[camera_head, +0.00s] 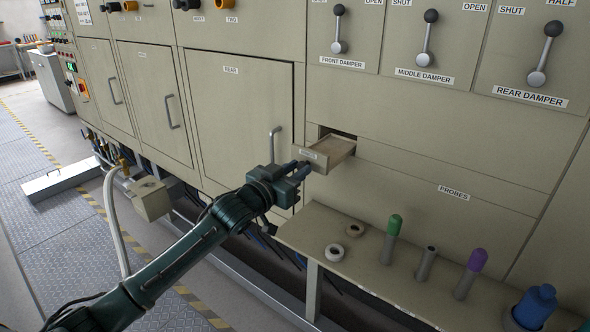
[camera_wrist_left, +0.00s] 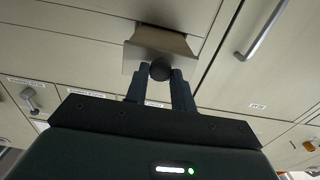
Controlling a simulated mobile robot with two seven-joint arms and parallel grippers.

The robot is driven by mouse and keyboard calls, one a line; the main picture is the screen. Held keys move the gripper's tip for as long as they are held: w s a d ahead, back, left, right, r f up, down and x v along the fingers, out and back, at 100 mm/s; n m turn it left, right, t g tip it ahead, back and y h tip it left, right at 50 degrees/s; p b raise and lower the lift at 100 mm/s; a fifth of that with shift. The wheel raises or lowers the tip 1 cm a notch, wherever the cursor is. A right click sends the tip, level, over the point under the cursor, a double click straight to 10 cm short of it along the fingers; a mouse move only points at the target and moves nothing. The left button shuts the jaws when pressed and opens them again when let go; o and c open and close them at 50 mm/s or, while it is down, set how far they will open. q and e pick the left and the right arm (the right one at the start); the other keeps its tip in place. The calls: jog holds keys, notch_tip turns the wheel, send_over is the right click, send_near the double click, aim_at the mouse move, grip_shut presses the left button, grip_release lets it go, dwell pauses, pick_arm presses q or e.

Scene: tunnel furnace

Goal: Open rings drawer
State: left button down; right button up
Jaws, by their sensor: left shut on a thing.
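The small drawer (camera_head: 328,152) stands partly pulled out of the beige furnace panel, and its open top shows. A small label on its front is too small to read. My left gripper (camera_head: 300,168) is at the drawer front, its arm coming from the lower left. In the left wrist view the dark round knob (camera_wrist_left: 160,70) sits between the tips of my left gripper (camera_wrist_left: 160,80), which is shut on it. The drawer front (camera_wrist_left: 135,57) is just beyond the fingertips. My right gripper is not in view.
A shelf (camera_head: 300,233) below the drawer holds two pale rings (camera_head: 334,253), a green-capped probe (camera_head: 391,240), an uncapped tube (camera_head: 426,264), a purple-capped probe (camera_head: 471,275) and a blue object (camera_head: 535,306). A door handle (camera_head: 274,144) is left of the drawer.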

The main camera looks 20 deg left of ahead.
pick_arm(q)
jog(key=c, duration=1.2)
grip_release()
jog(key=b+v, duration=0.2)
jog(key=v, duration=1.1)
